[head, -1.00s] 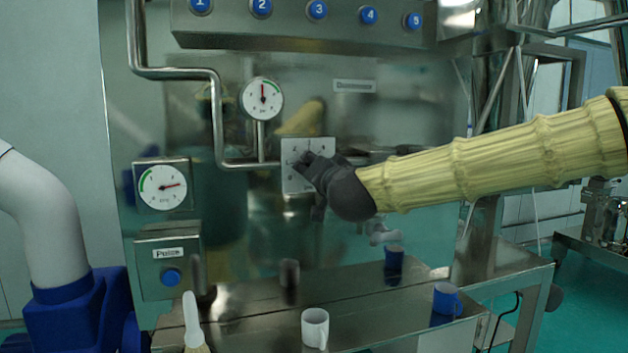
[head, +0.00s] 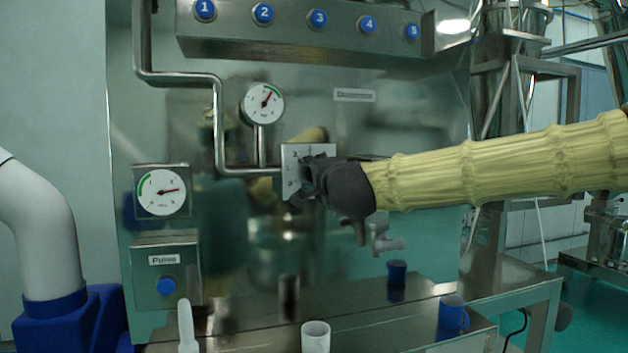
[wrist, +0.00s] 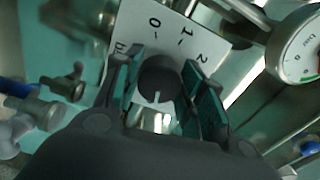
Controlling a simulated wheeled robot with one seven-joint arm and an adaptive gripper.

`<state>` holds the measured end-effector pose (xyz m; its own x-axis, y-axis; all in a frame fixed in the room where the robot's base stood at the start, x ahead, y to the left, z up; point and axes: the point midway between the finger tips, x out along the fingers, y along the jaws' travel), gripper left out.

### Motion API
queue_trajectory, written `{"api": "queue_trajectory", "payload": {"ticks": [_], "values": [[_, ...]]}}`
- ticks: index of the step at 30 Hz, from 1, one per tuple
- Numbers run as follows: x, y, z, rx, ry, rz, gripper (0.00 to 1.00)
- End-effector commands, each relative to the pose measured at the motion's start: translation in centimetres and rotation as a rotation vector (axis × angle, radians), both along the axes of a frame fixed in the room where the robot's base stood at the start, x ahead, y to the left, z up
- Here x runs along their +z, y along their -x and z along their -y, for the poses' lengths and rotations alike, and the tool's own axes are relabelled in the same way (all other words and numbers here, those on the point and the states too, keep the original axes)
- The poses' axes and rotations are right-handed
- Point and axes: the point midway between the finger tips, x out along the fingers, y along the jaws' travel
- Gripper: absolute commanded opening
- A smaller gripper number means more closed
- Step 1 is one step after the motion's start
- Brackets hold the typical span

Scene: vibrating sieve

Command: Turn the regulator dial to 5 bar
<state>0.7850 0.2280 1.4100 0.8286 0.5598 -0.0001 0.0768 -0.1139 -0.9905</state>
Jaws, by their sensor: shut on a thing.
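The regulator dial (wrist: 158,82) is a dark round knob on a white scale plate (head: 293,158) below the upper gauge. In the wrist view the plate (wrist: 186,30) shows 0, 1 and 2, and a pale mark on the knob points toward the bottom of the picture. My gripper (head: 310,178) is at the plate, its fingers on either side of the knob in the wrist view (wrist: 160,92), shut on it. In the head view the gripper hides the knob. The upper gauge (head: 264,104) has its red needle pointing up and right; its exact reading is too small to tell.
A second gauge (head: 161,191) and a Pulse box with a blue button (head: 166,286) are at the left. Numbered blue buttons (head: 318,19) line the top. A valve (head: 386,243) sits below my gripper.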

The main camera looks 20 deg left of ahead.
Motion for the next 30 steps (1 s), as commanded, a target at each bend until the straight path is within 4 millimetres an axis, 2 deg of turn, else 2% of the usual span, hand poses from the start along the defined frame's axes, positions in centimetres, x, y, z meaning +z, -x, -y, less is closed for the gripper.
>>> {"api": "queue_trajectory", "payload": {"ticks": [18, 19, 21, 22, 30], "values": [[0.17, -0.14, 0.15, -0.004, -0.034, -0.02, 0.16], [0.17, -0.14, 0.15, -0.004, -0.034, -0.02, 0.45], [0.14, -0.12, 0.12, -0.003, -0.034, -0.02, 0.58], [0.13, -0.11, 0.1, -0.003, -0.032, -0.02, 0.61], [0.06, -0.02, -0.02, 0.0, -0.032, -0.02, 0.61]]}}
